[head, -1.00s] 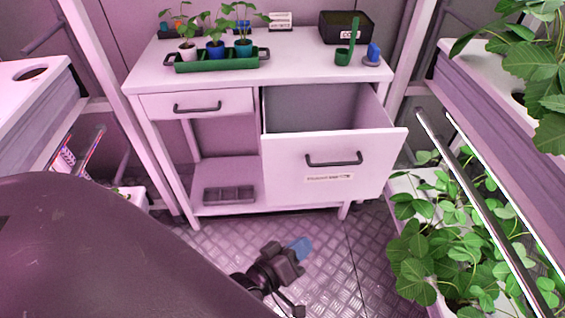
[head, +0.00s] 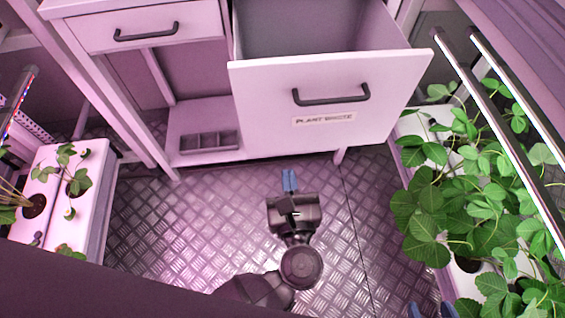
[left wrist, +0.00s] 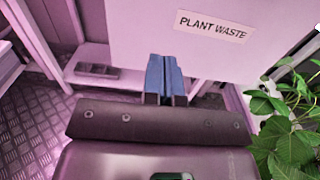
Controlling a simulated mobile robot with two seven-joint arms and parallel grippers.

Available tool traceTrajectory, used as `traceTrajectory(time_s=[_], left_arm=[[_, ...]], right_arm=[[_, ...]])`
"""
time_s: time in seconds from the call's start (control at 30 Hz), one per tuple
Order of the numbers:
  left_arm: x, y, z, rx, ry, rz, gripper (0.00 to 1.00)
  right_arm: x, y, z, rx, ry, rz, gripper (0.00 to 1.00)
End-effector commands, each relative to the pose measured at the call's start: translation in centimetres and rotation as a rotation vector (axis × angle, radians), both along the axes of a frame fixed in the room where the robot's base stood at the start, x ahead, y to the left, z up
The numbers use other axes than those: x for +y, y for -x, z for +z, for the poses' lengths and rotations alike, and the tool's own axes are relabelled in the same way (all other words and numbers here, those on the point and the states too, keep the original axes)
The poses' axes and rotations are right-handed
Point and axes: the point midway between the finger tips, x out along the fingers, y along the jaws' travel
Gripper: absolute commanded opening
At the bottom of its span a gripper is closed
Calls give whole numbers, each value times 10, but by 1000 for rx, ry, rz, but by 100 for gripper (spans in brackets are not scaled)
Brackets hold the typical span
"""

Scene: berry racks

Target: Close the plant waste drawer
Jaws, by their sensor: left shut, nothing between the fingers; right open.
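The plant waste drawer (head: 260,92) is pulled out from the white bench, its inside showing above its front. Its front carries a dark handle (head: 331,98) and a PLANT WASTE label, which also shows in the left wrist view (left wrist: 212,26). My left gripper (head: 289,181) has blue fingers pressed together with nothing between them. It is in front of and below the drawer front, apart from it in the head view; its fingers also show in the left wrist view (left wrist: 163,77). My right gripper (head: 431,310) shows only its two separated blue fingertips at the bottom edge.
A smaller drawer (head: 90,32) with a handle is shut at the left of the bench. A compartment tray (head: 208,141) lies on the lower shelf. Leafy plants (head: 450,200) on a rack crowd the right, and a white planter (head: 60,180) stands left. The metal floor (head: 170,220) between is clear.

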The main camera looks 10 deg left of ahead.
Motion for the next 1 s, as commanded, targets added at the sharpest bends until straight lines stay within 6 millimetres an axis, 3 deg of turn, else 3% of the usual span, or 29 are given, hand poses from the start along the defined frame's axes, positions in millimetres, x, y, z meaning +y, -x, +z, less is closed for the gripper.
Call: traceTrajectory(time_s=[0.6, 1.0], left_arm=[[32, -98, 0, -1, -6, -1, 0], [39, -117, 0, 1, -5, -1, 0]], right_arm=[[0, 3, -6, 9, 8, 8, 56], [1, 1, -4, 1, 10, 12, 56]])
